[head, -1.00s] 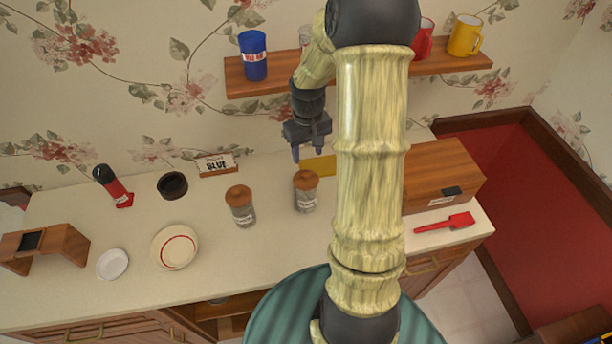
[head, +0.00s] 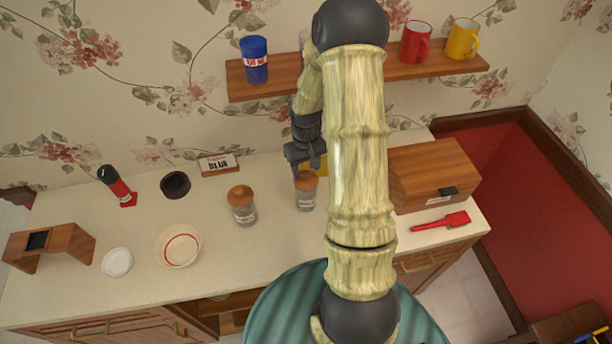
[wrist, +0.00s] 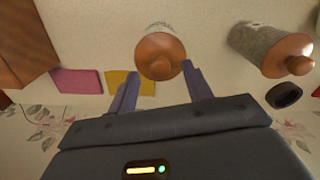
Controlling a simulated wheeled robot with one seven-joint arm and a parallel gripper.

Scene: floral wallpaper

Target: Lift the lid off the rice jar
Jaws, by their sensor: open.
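Two glass jars with round wooden, knobbed lids stand on the counter: a left jar (head: 243,214) and a right jar (head: 306,200). Their labels are too small to read, so I cannot tell which holds rice. My gripper (head: 308,168) is open at the lid of the right jar (head: 305,181). In the wrist view this lid (wrist: 160,55) shows between the two fingertips (wrist: 161,68), with a finger on each side; I cannot tell whether they touch it. The left jar's lid (wrist: 287,56) is off to the right in that view. Both lids sit on their jars.
A wooden box (head: 432,173) stands right of the jars, with a red spatula-like tool (head: 440,222) in front. A bowl (head: 178,246), dark cup (head: 175,184) and small sign (head: 217,164) are to the left. A shelf (head: 290,85) with mugs hangs behind.

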